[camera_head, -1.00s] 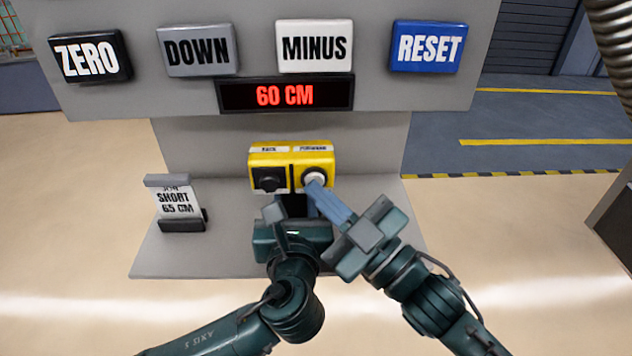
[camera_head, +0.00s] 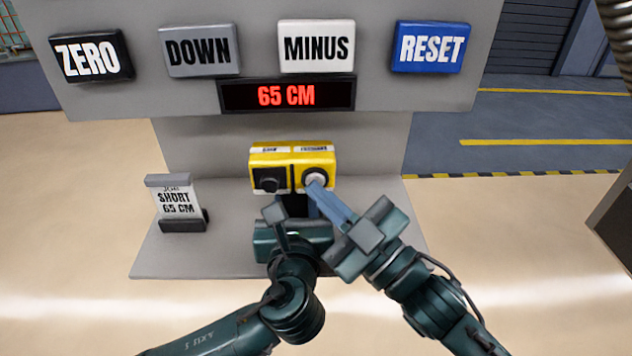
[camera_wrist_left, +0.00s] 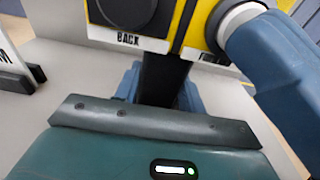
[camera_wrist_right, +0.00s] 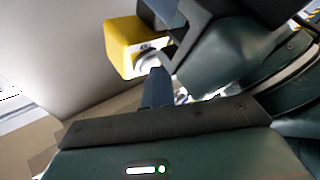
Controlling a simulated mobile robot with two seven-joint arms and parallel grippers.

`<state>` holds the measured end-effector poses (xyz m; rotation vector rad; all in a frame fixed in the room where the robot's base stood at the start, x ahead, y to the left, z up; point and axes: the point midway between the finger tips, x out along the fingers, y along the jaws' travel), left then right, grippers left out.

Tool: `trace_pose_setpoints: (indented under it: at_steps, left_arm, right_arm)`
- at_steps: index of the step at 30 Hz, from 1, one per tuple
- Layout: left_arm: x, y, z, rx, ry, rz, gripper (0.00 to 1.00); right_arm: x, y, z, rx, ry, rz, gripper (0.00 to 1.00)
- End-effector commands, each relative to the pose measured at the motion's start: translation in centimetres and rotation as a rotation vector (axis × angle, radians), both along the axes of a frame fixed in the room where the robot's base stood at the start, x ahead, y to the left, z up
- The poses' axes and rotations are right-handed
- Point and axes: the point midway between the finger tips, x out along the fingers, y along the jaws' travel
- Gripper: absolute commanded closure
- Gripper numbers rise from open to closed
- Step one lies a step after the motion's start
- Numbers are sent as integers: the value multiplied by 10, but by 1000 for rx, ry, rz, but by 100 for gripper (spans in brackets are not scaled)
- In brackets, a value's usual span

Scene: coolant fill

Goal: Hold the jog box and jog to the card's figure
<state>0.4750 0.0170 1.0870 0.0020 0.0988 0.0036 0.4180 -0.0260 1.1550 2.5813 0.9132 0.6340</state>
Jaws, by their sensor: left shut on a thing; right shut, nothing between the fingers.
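The yellow jog box (camera_head: 292,157) has a black BACK button (camera_head: 268,181) on the left and a white FORWARD button (camera_head: 315,178) on the right. My left gripper (camera_head: 294,208) is shut on the box's dark lower part and holds it upright above the grey shelf. My right gripper (camera_head: 320,188) is shut and empty, its fingertips at the FORWARD button and seemingly touching it. In the left wrist view the right fingers (camera_wrist_left: 270,50) cover part of that button. The display (camera_head: 286,95) reads 65 CM.
Above the display a grey panel carries the ZERO (camera_head: 91,56), DOWN (camera_head: 199,51), MINUS (camera_head: 316,46) and RESET (camera_head: 431,47) buttons. The card's holder stands on the left of the grey shelf (camera_head: 160,255). The shelf between holder and arms is clear.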

Motion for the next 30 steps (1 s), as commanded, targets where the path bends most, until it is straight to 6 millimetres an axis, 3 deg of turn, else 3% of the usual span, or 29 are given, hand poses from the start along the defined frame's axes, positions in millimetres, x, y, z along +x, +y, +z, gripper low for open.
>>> trace_pose_setpoints:
  at_steps: [1,19,30]
  left_arm:
    - [-4,-7,3,-9,-3,-20,78]
    - [-1,-2,2,-4,-3,-6,78]
    - [-1,-1,2,-3,-3,-3,78]
  right_arm:
    - [1,-2,1,-9,-11,-12,100]
    - [-17,-1,0,-1,-1,-2,100]
    - [-53,-1,-1,0,2,-1,100]
